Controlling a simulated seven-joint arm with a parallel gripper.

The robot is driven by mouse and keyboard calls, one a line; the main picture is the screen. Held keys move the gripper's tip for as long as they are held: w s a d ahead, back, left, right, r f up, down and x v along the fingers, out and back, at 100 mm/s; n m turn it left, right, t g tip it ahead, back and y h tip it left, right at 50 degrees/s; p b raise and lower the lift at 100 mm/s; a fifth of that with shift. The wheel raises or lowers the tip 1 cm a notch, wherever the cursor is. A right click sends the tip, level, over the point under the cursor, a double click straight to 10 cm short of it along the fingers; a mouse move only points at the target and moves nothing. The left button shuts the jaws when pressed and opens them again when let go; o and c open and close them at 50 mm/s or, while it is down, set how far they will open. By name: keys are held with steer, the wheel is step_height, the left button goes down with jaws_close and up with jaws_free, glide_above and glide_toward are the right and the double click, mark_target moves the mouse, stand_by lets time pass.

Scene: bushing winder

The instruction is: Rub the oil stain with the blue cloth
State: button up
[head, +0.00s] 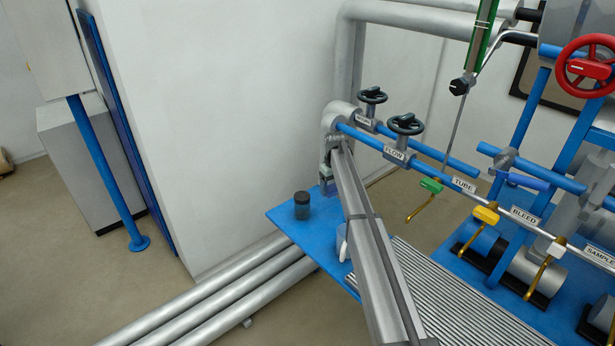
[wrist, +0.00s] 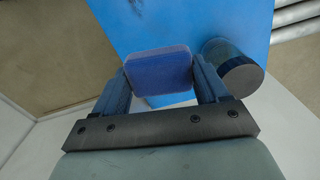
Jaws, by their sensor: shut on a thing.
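The blue cloth (wrist: 160,72) is a folded, rounded pad between the two fingers of my gripper (wrist: 162,84) in the wrist view. My gripper is shut on it, over the blue table (wrist: 190,22). In the head view my gripper (head: 327,186) is small and partly hidden by my arm, above the far end of the table (head: 277,217). The cloth cannot be made out there. A small dark mark (wrist: 136,6) shows on the table at the top edge of the wrist view; it may be the oil stain. I cannot tell whether the cloth touches the table.
A dark-lidded jar (head: 302,205) stands left of my gripper; in the wrist view the jar (wrist: 234,68) is close beside the right finger. A white mug (head: 342,243) is partly behind my arm. Pipes with a FLOW valve (head: 404,125) run to the right. A ribbed grate (head: 455,300) lies nearer.

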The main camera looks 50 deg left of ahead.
steer(key=d+f+n, duration=0.1)
steer(key=d, duration=0.1)
steer(key=w+d+f+n, duration=0.1)
steer(key=d+f, duration=0.1)
steer(key=shift+w+f, duration=0.1)
steer(key=shift+w, duration=0.1)
